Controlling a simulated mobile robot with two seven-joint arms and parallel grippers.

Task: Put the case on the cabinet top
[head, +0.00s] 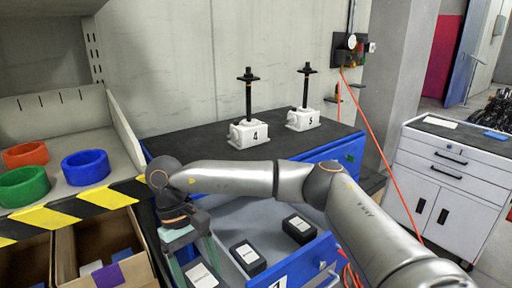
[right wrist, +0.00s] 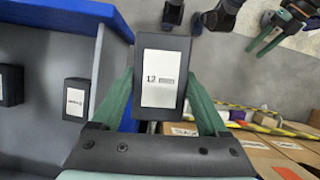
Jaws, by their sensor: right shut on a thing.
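My right gripper (head: 195,266) is shut on a black case with a white label (head: 202,276). In the right wrist view, this case (right wrist: 158,88) sits between the green fingers, its label facing the camera. It is at the left end of the open blue drawer; its height there is unclear. A blue cabinet with a dark top (head: 190,152) stands behind my arm. A white cabinet with a dark top (head: 462,142) stands at the right. My left gripper (right wrist: 265,38) appears open and empty at the top right of the right wrist view; the head view does not show it.
Two more black cases (head: 247,258) (head: 298,228) lie in the drawer (head: 262,215). Two screw jacks (head: 249,132) (head: 303,118) stand on the blue cabinet's top. Cardboard boxes (head: 108,236) and a shelf with coloured rings (head: 86,167) are left. An orange hose (head: 370,135) hangs right.

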